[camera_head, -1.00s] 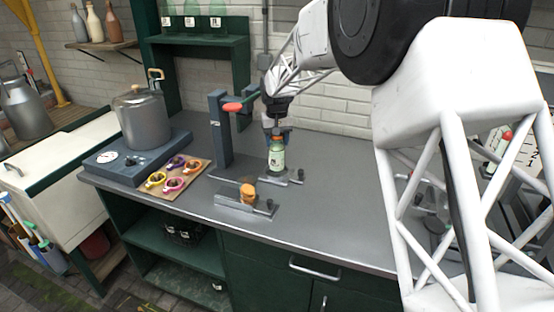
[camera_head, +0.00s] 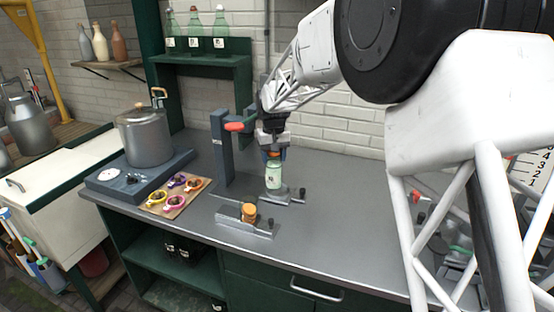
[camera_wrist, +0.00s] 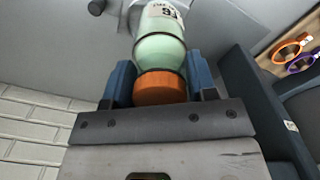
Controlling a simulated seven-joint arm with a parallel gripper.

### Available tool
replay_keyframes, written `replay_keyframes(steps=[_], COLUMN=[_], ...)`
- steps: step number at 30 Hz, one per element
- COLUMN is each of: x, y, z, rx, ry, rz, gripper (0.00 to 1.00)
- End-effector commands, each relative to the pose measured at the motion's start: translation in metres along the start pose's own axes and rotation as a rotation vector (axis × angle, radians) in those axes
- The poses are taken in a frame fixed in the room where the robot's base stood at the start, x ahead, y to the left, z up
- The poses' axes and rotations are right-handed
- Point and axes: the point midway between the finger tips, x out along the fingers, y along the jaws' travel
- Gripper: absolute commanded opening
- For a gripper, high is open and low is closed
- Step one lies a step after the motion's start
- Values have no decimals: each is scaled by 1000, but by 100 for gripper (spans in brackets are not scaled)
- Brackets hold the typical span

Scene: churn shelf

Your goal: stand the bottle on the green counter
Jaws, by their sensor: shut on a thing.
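The bottle (camera_head: 274,176) is pale green with a white label and an orange cap. It is upright over the small grey fixture on the counter, beside the dark press post. My gripper (camera_head: 273,154) is above it, shut on its cap end. In the wrist view the blue fingers (camera_wrist: 158,85) flank the orange cap, and the bottle (camera_wrist: 160,48) points away from my gripper. I cannot tell whether its base touches the fixture. The green counter (camera_head: 262,262) has a dark green body and a grey top (camera_head: 340,220).
A dark post with a red handle (camera_head: 234,127) stands just left of my gripper. A grey clamp block (camera_head: 240,222) with an orange piece is in front. A board (camera_head: 160,206) of colored rings and a metal pot (camera_head: 146,138) are left.

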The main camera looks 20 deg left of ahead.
Motion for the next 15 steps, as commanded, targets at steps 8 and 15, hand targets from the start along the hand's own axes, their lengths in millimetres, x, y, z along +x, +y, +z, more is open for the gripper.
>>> replay_keyframes(steps=[8,15], x=[-22,-25], y=[4,43], z=[50,105], rx=[-64,-49], ry=[1,1], rz=[0,0], gripper=[20,20])
